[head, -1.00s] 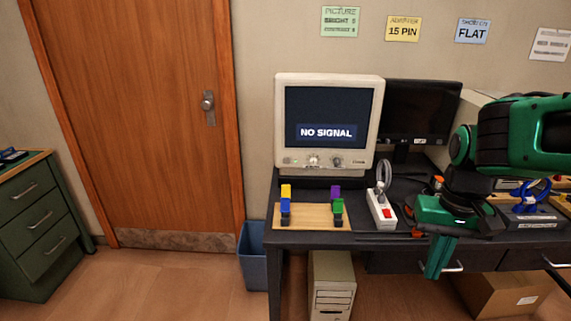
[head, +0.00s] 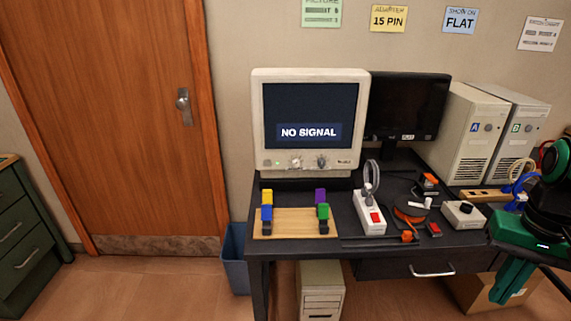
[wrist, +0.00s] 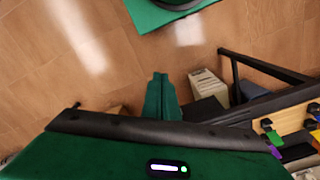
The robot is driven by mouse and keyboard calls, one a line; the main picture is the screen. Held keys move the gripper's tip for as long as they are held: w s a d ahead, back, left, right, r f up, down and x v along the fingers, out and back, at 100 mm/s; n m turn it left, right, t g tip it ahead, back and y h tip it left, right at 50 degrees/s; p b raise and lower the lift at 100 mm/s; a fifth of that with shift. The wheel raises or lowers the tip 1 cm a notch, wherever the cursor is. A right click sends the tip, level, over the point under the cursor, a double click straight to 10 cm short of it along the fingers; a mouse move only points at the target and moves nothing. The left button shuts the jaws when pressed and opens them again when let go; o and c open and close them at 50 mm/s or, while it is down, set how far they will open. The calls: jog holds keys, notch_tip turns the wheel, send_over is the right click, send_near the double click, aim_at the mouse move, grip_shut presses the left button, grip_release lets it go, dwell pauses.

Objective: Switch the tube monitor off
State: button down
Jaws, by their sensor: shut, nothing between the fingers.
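The tube monitor (head: 356,120) is a beige CRT at the back of the desk. Its screen (head: 308,115) is lit and reads "NO SIGNAL". Below the screen are a small green light (head: 278,162) and two knobs, one pale (head: 296,162) and one dark (head: 321,162). My gripper (head: 510,284) is green, at the right of the head view, low in front of the desk and well away from the monitor. In the wrist view my gripper (wrist: 160,92) has its fingers together, empty, above the wooden floor. The monitor front is not visible in the wrist view.
A wooden board with coloured connectors (head: 285,229) and a white power strip with a red switch (head: 370,215) lie before the monitor. A flat dark monitor (head: 407,105) and two beige computer towers (head: 470,130) stand right. Floor (head: 160,285) left of the desk is clear.

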jog(key=w+a+f+n+t, duration=0.1)
jog(key=w+a+n+t, duration=0.25)
jog(key=w+n, duration=0.6)
jog(key=w+a+f+n+t, duration=0.15)
jog(key=w+a+n, duration=0.35)
jog(key=w, duration=1)
jog(key=w+a+n+t+y, duration=0.1)
jog(key=w+a+n, duration=0.1)
jog(key=a, duration=0.3)
jog(key=w+a+n+t+y, duration=0.1)
jog(key=w+a+n, duration=0.2)
jog(key=w+a, duration=0.2)
jog(key=w+a+f+n+t+y, duration=0.1)
jog(key=w+a+n, duration=0.2)
jog(key=a, duration=0.4)
jog(key=shift+w+t+y, duration=0.3)
jog(key=shift+w, duration=0.45)
jog(key=w+a+n+t+y, duration=0.1)
jog(key=a+n+y, duration=0.1)
jog(key=a, duration=0.5)
jog(key=w+a+n+y, duration=0.2)
jog(key=a+n, duration=0.1)
jog(key=a, duration=0.5)
jog(key=shift+w+a+r+n+t, duration=0.25)
jog(key=shift+a+r+n+t, duration=0.05)
jog(key=shift+r+n+t, duration=0.1)
